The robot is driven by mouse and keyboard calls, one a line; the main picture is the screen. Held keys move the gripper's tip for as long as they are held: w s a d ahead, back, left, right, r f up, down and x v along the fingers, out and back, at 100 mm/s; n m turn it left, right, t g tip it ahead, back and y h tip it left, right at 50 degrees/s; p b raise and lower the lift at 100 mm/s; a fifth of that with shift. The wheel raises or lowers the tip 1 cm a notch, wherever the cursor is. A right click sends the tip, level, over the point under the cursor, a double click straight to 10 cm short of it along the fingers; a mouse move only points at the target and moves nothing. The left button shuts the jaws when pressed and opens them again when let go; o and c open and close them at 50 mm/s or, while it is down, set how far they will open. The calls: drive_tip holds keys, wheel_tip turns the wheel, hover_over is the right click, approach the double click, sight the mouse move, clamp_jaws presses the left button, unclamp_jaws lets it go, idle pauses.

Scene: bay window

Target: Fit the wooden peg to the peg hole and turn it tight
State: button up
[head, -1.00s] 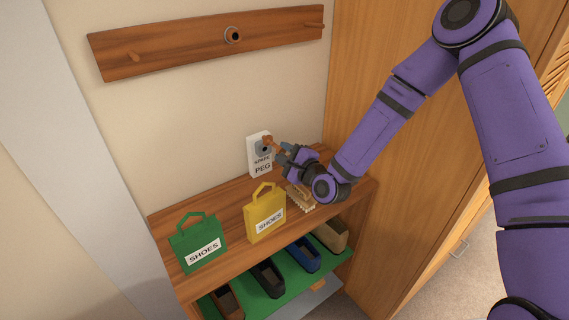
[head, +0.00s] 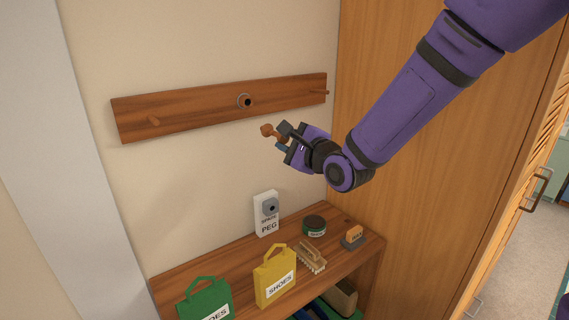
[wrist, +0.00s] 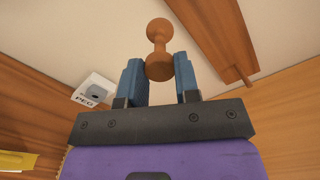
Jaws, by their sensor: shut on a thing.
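The wooden peg (head: 268,131) is held in my gripper (head: 283,140), in the air below and right of the peg hole. In the wrist view the reddish-brown peg (wrist: 158,36) stands out between the two blue fingers of my gripper (wrist: 160,75), with its rounded knob end pinched and a second knob pointing away. The peg hole (head: 245,101) is a dark opening with a grey ring in the middle of the wooden wall rail (head: 190,112). The peg is apart from the rail. The rail also shows in the wrist view (wrist: 212,35).
The white spare-peg holder (head: 266,225) stands empty on the shelf (head: 232,250). A wooden cabinet side (head: 400,210) bounds the right.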

wheel_tip(320, 180, up, 6)
drive_tip(key=s, duration=0.2)
drive_tip(key=shift+s+h, duration=0.3)
drive_tip(key=shift+w, duration=0.1)
drive_tip(key=shift+x, duration=2.75)
drive_tip(key=shift+w+a+m, duration=0.15)
drive_tip(key=shift+w+a, duration=0.3)
drive_tip(key=shift+w, duration=0.2)
drive_tip(key=shift+w+a+m, duration=0.15)
drive_tip(key=shift+w+a, duration=0.3)
drive_tip(key=shift+w, duration=0.25)
drive_tip(key=o, duration=1.1)
drive_tip(key=v, duration=1)
drive_tip(key=shift+s+d+f, duration=0.1)
drive_tip(key=shift+s+d, duration=0.15)
drive_tip(key=shift+s, duration=0.1)
